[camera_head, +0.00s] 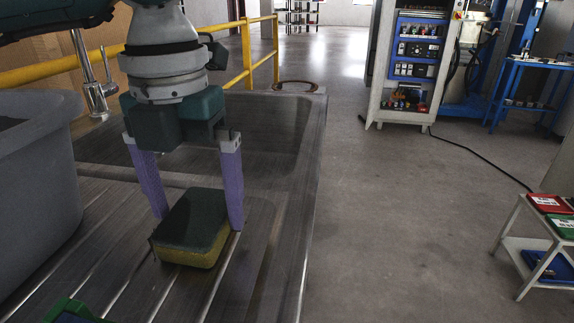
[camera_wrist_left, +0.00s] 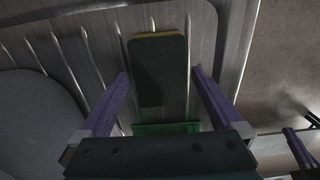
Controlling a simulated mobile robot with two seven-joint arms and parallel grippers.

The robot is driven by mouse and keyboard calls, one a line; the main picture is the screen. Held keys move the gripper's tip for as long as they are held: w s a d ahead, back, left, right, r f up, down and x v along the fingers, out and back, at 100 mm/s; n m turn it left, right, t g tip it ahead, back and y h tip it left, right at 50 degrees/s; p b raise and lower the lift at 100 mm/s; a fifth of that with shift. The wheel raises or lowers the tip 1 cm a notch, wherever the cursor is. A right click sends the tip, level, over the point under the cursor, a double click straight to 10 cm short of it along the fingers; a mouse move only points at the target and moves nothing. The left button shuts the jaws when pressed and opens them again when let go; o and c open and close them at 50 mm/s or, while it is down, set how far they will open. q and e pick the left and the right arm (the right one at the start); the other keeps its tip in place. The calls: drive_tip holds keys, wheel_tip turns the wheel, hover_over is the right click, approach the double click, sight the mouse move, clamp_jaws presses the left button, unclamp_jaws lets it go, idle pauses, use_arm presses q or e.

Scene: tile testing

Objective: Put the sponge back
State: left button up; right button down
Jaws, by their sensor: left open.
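The sponge (camera_head: 192,227), dark green on top and yellow below, lies on the grooved metal drainboard (camera_head: 262,235) beside the sink. It also shows in the left wrist view (camera_wrist_left: 158,70). My left gripper (camera_head: 198,218) is open above it, with its purple fingers pointing down, one on either side of the sponge. In the left wrist view, gaps show between the sponge and both fingers (camera_wrist_left: 160,85). At that view's lower right edge, a purple-and-dark part looks like my right gripper (camera_wrist_left: 300,148); its jaw opening is unclear.
A grey tub (camera_head: 35,190) stands on the left of the drainboard. A green-edged object (camera_head: 72,311) is cut off at the lower left. Behind are the sink basin (camera_head: 265,130), a faucet (camera_head: 92,80) and a yellow railing (camera_head: 247,45). Floor lies open to the right.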

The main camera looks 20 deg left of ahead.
sight(196, 214)
use_arm(q)
wheel_tip(196, 214, up, 11)
drive_tip(key=shift+p, duration=0.45)
